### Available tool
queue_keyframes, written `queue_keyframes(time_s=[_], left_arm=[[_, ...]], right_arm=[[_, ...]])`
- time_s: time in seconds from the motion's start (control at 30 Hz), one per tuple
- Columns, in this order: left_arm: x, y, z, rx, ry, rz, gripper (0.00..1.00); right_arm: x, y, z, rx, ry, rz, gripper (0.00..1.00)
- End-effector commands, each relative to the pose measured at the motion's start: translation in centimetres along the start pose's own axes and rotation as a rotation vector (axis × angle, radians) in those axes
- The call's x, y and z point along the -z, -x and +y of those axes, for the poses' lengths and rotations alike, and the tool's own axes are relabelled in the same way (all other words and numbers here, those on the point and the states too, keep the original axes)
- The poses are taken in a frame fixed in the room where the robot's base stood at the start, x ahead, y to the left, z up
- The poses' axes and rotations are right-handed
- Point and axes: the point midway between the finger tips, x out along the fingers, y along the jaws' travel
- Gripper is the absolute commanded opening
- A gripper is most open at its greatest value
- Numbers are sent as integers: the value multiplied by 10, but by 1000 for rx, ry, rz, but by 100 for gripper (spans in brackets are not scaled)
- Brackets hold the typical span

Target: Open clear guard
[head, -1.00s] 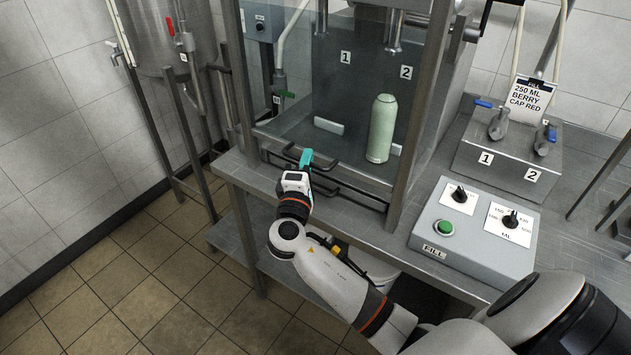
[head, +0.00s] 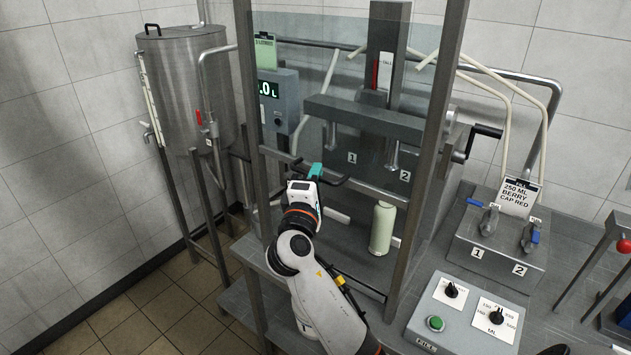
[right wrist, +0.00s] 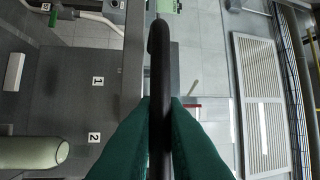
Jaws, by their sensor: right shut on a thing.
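The clear guard (head: 335,65) is a see-through pane between the metal posts of the filling machine, with a black bar handle (head: 276,154) along its lower part. My right gripper (head: 314,172) is shut on this handle, and the handle stands above the bench top. In the right wrist view the green fingers (right wrist: 160,125) pinch the black bar (right wrist: 158,60) from both sides. A pale green bottle (head: 382,228) stands upright behind the guard, below the nozzle marked 2. My left gripper is not in view.
A control box (head: 462,318) with a green button and dials sits on the bench at the right front. Behind it is a valve block (head: 497,250) with blue levers. A steel tank (head: 187,85) stands at the left. A metal post (head: 425,150) rises right of my gripper.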

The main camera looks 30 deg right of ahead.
Motion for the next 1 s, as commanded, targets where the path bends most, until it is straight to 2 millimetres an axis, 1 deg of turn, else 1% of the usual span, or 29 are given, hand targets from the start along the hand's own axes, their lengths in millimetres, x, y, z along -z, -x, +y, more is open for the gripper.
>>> queue_keyframes(time_s=[0.03,0.1,0.43,0.47,0.5,0.57,0.87,0.97,1.0], left_arm=[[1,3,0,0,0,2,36],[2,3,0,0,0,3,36],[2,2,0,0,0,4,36],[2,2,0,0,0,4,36],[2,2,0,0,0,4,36],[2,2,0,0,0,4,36],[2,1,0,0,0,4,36],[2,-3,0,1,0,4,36],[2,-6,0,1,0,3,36]], right_arm=[[0,-1,-4,2,-1,0,0],[0,-1,-5,2,-1,0,0],[0,-1,-4,2,-1,0,0],[0,-1,-4,2,-1,0,15],[0,-1,-4,2,-1,0,22],[0,-1,-4,1,-1,0,32],[0,0,-3,0,0,-1,32],[0,8,-2,1,-2,-2,32],[-1,13,-1,0,-2,-2,32]])
